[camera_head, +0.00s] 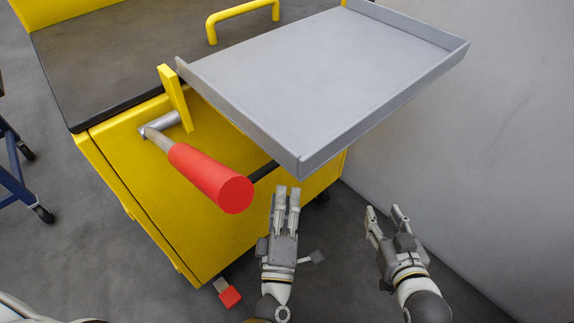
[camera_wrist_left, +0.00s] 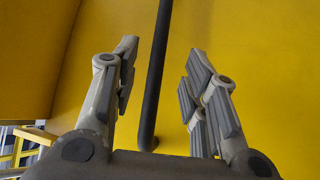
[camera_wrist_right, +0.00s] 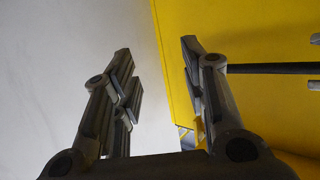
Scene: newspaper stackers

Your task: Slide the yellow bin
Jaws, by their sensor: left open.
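The yellow bin (camera_head: 215,150) is a boxy wheeled cart with a dark top. It fills much of the left wrist view (camera_wrist_left: 265,60) and the right side of the right wrist view (camera_wrist_right: 245,25). My left gripper (camera_head: 287,192) is open in front of that side. In its wrist view, the black bar (camera_wrist_left: 160,75) stands between the spread fingers; I cannot tell whether they touch it. My right gripper (camera_head: 384,212) is open and empty, right of the bin, near its edge.
A grey tray (camera_head: 325,75) juts out over the grippers. A red-gripped crank (camera_head: 210,178) sticks out from the bin's side, and a red pedal (camera_head: 229,297) sits low. A grey wall (camera_head: 480,180) stands to the right. A blue cart (camera_head: 15,170) is at far left.

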